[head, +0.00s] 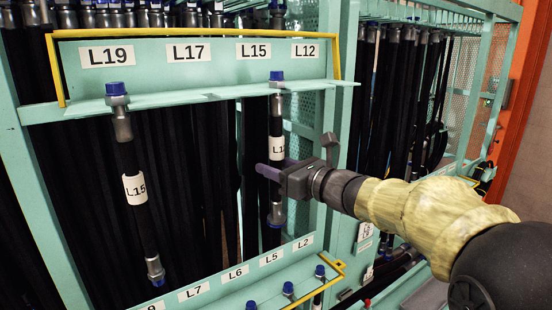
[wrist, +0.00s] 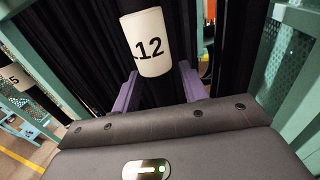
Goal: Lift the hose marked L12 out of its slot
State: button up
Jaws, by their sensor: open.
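The hose marked L12 (head: 277,112) is black with a blue cap and metal end fittings. It hangs from the upper shelf in the head view, below the L15 and L12 slot labels. Its white label (wrist: 150,42) reads "12" in the wrist view, its first letter partly cut off. My gripper (head: 272,170) is open at the hose, just below that label. In the wrist view its purple fingers (wrist: 156,86) stand one on each side of the hose line. Whether they touch the hose cannot be told.
A hose marked L15 (head: 130,165) hangs to the left. The teal upper shelf (head: 190,92) has a yellow rail (head: 200,33) above it. A lower shelf (head: 235,282) holds blue-capped hoses. Dark hoses hang behind. A teal post (wrist: 286,80) stands close on the right.

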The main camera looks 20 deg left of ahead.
grip_shut()
jog(key=shift+r+b, duration=0.1)
jog(key=shift+b, duration=0.7)
jog(key=s+d+b, duration=0.9)
jog(key=s+d, duration=0.2)
jog(key=d, duration=0.2)
jog(key=shift+s+d+r+b, duration=0.2)
jog(key=shift+s+d+b, duration=0.15)
